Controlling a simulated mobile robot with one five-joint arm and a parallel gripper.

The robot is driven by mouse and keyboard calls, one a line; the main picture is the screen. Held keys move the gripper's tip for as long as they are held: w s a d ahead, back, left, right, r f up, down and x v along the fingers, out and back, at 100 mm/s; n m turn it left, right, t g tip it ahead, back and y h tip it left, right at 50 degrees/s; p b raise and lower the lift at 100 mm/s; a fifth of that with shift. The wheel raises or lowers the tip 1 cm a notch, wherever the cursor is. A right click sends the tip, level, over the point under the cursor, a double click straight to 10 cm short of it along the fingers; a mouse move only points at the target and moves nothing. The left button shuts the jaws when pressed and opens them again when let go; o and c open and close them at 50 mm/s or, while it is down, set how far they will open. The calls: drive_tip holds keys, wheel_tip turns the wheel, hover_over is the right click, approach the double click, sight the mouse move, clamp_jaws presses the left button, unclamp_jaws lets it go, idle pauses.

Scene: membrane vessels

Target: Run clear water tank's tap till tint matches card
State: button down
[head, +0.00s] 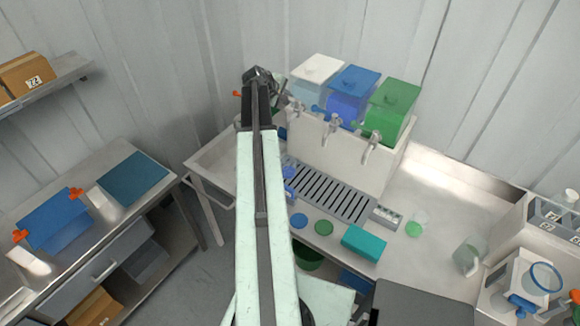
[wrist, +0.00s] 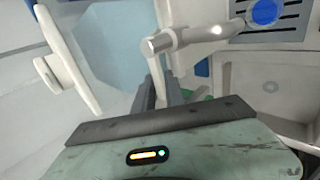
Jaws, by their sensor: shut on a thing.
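The clear water tank (head: 315,72) has a white lid and stands leftmost of three tanks on a pale block. Its tap (head: 293,108) sticks out of the block's front, just right of my gripper (head: 262,76). In the wrist view, the dark fingers of my gripper (wrist: 161,92) are closed around a slim white part of a tap (wrist: 190,40) with a metal end; this looks like the clear tank's tap lever. The fingertips are partly hidden by the tap. I cannot make out the tint card for certain, nor any flow of water.
The blue tank (head: 350,95) and green tank (head: 390,108) stand to the right, each above a tap. A slotted drip tray (head: 345,200) lies in front. A teal block (head: 363,243), a cup with green liquid (head: 415,226) and a clear jug (head: 468,255) stand on the counter.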

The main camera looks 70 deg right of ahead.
drive_tip(key=a+n+t, duration=0.1)
drive_tip(key=n+t, duration=0.1)
drive_tip(key=a+n+t, duration=0.1)
drive_tip(key=n+t, duration=0.1)
drive_tip(key=n, duration=0.1)
drive_tip(key=a+n+t, duration=0.1)
drive_tip(key=n+t, duration=0.1)
drive_tip(key=shift+s+a+n, duration=0.1)
drive_tip(key=shift+s+n, duration=0.15)
drive_tip(key=shift+n, duration=0.05)
idle(3.0)
idle(1.8)
